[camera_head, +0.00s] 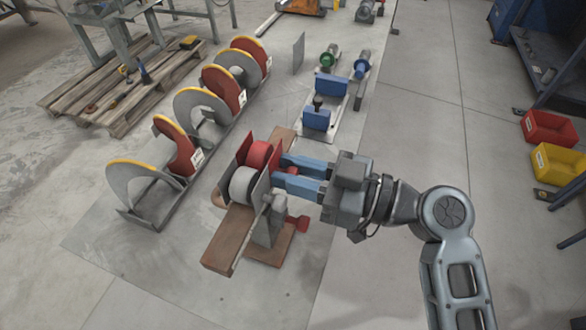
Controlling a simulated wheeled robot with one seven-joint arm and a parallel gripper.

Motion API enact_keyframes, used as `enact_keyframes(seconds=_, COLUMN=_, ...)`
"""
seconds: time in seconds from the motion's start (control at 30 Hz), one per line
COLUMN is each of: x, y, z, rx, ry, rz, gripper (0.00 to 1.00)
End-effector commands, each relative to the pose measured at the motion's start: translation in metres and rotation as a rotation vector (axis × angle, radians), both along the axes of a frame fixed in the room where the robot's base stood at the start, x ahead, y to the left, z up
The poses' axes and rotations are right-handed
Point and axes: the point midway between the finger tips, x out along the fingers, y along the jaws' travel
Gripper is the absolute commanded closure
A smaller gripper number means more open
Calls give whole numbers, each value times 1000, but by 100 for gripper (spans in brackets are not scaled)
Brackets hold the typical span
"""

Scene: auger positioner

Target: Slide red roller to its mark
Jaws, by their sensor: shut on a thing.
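My gripper (279,172) reaches in from the right with two blue fingers, level with the floor. The fingers are shut on the red roller's right side, with a gap between them. The exact contact is hidden by the fingers and the side plate. I cannot make out the mark.
A row of grey and red auger flights (203,107) stands to the left. Blue blocks (316,120) on a light plate lie behind. A wooden pallet (160,85) with tools is at the back left. Red (549,127) and yellow (557,165) bins are at the right. Floor at the front is clear.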

Motion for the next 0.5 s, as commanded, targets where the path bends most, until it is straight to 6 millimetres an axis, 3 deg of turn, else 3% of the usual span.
enact_keyframes(seconds=0.23, x=4, y=-2, z=-1, rx=1, ry=-1, rz=-2, gripper=100)
enact_keyframes(seconds=0.5, x=38, y=-14, z=-3, rx=2, ry=-4, rz=-3, gripper=100)
